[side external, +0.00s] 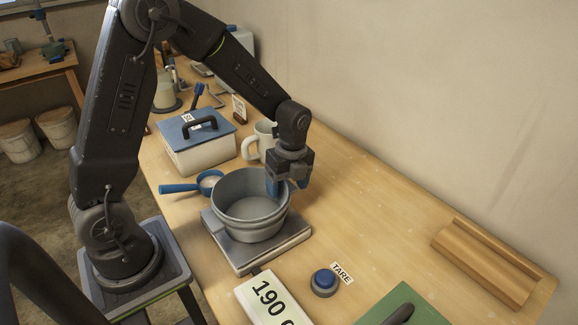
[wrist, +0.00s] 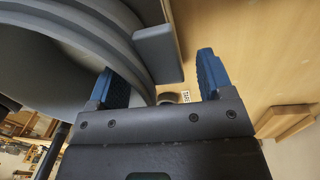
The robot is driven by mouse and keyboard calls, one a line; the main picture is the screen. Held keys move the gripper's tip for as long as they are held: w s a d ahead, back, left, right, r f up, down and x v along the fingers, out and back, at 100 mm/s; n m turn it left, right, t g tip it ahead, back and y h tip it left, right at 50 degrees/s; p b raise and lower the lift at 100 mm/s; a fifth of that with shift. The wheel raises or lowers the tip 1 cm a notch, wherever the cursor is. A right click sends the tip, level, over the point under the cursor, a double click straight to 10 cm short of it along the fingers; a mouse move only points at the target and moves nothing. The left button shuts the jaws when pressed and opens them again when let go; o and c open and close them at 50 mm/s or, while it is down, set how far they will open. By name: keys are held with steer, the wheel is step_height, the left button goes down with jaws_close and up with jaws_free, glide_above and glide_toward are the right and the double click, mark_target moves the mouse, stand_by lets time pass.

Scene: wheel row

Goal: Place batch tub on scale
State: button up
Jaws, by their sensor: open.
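The batch tub (side external: 250,222), a grey round tub, stands upright on the scale (side external: 233,254), a flat metal plate. The scale's display (side external: 268,300) reads 190, with its unit cut off by the frame. My gripper (side external: 287,186) is open at the tub's far right rim. I cannot tell whether either finger touches the tub.
A blue button (side external: 324,282) with a TARE label (side external: 342,272) sits right of the scale. A blue-handled scoop (side external: 200,185), a blue-lidded box (side external: 197,145) and a mug (side external: 258,145) stand behind. A wooden block (side external: 485,262) and a green board (side external: 405,306) lie to the right.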

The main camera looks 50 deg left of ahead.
step_height(320, 180, up, 11)
steer(key=w, duration=0.1)
steer(key=s+d+r+n+t, duration=0.2)
steer(key=s+r+n+t, duration=0.1)
steer(key=s+n, duration=0.5)
steer(key=s+d+r+n+t, duration=0.2)
steer(key=s+r+n, duration=0.3)
steer(key=s+n, duration=0.4)
steer(key=shift+s+n+t, duration=0.15)
steer(key=shift+n+t, duration=0.75)
steer(key=shift+n, duration=0.2)
